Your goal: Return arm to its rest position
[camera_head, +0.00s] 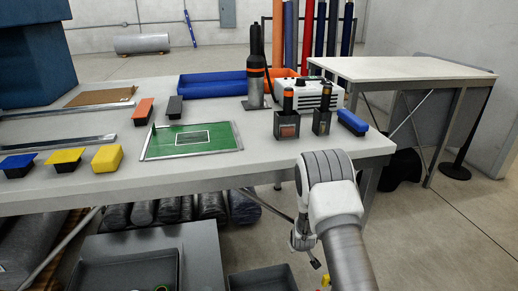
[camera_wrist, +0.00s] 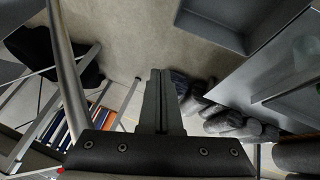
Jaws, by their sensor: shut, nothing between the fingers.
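My gripper (camera_wrist: 158,75) shows in the wrist view with its two dark fingers together and nothing between them. Bare floor lies beyond the fingertips. In the head view my white and grey arm rises from the bottom right and bends in front of the table's right front corner. The gripper's fingers cannot be made out clearly in that view.
The worktable (camera_head: 270,163) holds a green board (camera_head: 165,149), coloured blocks, a blue bin (camera_head: 210,84) and an upright tool (camera_head: 257,70). Dark trays (camera_head: 125,270) and dark rolls lie below. A second table (camera_head: 400,70) stands at right. Floor is open at lower right.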

